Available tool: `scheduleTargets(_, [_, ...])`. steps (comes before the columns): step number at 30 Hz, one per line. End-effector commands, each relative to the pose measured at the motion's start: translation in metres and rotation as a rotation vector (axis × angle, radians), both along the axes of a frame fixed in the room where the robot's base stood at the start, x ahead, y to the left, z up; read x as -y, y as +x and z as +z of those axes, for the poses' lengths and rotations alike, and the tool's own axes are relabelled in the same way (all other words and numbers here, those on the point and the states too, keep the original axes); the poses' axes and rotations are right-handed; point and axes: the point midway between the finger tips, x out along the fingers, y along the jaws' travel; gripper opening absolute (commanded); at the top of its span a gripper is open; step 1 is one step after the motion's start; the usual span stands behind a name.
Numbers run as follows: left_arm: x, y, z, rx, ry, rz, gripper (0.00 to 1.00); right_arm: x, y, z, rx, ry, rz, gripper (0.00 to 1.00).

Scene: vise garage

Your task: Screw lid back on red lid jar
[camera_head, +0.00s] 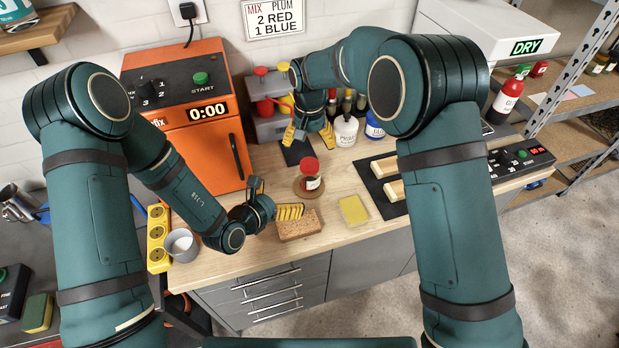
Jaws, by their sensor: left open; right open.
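The red lid jar (312,183) stands upright on a round brown base (309,194) in the middle of the workbench. A red lid (310,166) shows on top of it; I cannot tell whether it is screwed tight. My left gripper (276,197) is open and empty, low over the bench to the left of the jar, its yellow fingers apart and pointing toward it. My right gripper (310,140) is open, pointing down behind the jar, with nothing visible between its yellow fingers.
A yellow sponge (353,210) and a dark mat (371,181) with wooden blocks lie to the right. A white bottle (346,132) stands near the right gripper. An orange machine (207,150) stands at the left.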

Motion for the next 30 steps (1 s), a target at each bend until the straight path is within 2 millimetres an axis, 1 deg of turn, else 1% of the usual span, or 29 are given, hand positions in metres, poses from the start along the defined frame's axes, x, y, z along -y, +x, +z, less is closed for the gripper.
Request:
scheduleTargets(18, [0.055, 0.078, -0.040, 0.001, -0.002, -0.001, 1.00, 0.000, 0.000, 0.000, 0.000, 0.001, 0.000, 0.82])
scheduleTargets(24, [0.065, 0.094, -0.047, 0.001, -0.001, -0.001, 1.00, 0.000, 0.000, 0.000, 0.000, 0.001, 0.000, 0.82])
scheduleTargets(30, [0.069, 0.099, -0.049, 0.001, -0.001, -0.001, 1.00, 0.000, 0.000, 0.000, 0.000, 0.001, 0.000, 0.82])
